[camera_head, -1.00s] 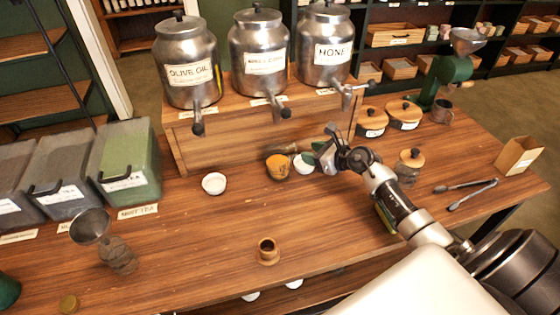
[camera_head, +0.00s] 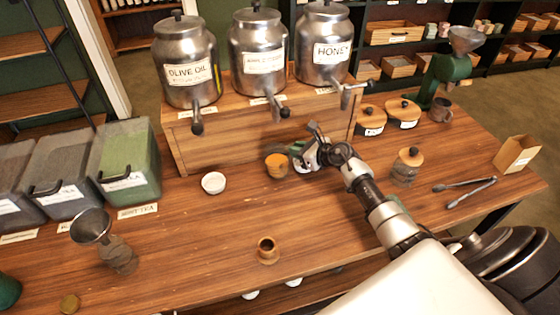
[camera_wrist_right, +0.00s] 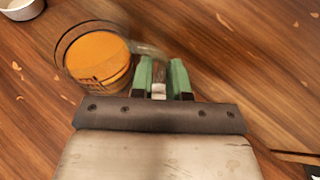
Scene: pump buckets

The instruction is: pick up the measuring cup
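The measuring cup (camera_head: 276,166) is a clear cup with orange contents, standing on the wooden table below the dispensers. In the right wrist view the cup (camera_wrist_right: 98,60) is at the upper left, with its clear handle reaching toward my green fingertips. My right gripper (camera_head: 299,154) is just right of the cup in the head view. In the wrist view the right gripper (camera_wrist_right: 162,72) has a narrow gap between its fingers, with something pale in it. I cannot tell whether the fingers grip the handle. My left gripper is not in view.
A white bowl (camera_head: 213,183) stands left of the cup, and a small wooden cup (camera_head: 267,250) is nearer. The dispenser stand (camera_head: 240,135) rises behind. A lidded jar (camera_head: 407,168) and tongs (camera_head: 466,190) are at the right.

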